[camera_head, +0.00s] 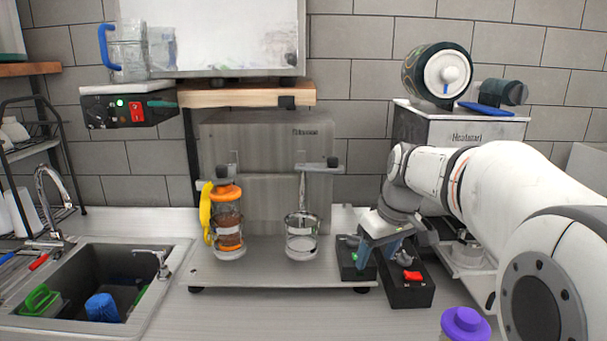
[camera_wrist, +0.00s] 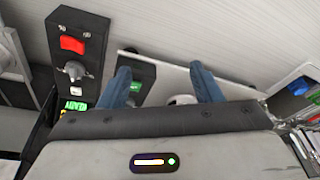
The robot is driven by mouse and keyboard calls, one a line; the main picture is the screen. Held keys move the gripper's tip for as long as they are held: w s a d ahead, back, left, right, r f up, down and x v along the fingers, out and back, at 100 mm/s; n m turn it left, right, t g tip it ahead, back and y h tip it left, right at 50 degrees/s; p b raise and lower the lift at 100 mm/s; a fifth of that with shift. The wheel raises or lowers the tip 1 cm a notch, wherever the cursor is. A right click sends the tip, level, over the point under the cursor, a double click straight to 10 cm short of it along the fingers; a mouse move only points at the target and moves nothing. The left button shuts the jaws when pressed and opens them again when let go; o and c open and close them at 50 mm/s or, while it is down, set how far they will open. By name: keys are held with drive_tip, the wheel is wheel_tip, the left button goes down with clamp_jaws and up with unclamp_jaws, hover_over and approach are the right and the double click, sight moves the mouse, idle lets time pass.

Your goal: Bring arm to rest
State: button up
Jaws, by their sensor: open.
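My white arm reaches in from the right in the head view. My gripper (camera_head: 377,261) points down over the small black control boxes at the right end of the sealer platform. In the wrist view its two blue fingers (camera_wrist: 163,87) are spread apart with nothing held between them. A black box with a green button (camera_head: 355,258) is at the fingers; the green button also shows between them in the wrist view (camera_wrist: 136,86). A black box with a red switch (camera_head: 407,288) stands just to the right; whether the fingers touch either box I cannot tell.
An orange-lidded jar (camera_head: 228,230) and a clear glass cup (camera_head: 301,238) stand on the metal platform (camera_head: 262,273). A purple-lidded container (camera_head: 465,324) is at the front right. A sink (camera_head: 97,285) is on the left. The front middle counter is clear.

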drive_tip(key=s+f+m, duration=0.2)
drive_tip(key=s+f, duration=0.2)
drive_tip(key=s, duration=0.6)
drive_tip(key=s+f+m+h, duration=0.1)
drive_tip(key=s+f+m, duration=0.2)
drive_tip(key=s, duration=0.8)
drive_tip(key=shift+s+f+t+h, duration=0.15)
drive_tip(key=shift+f+t+h, duration=0.15)
drive_tip(key=shift+f, duration=0.65)
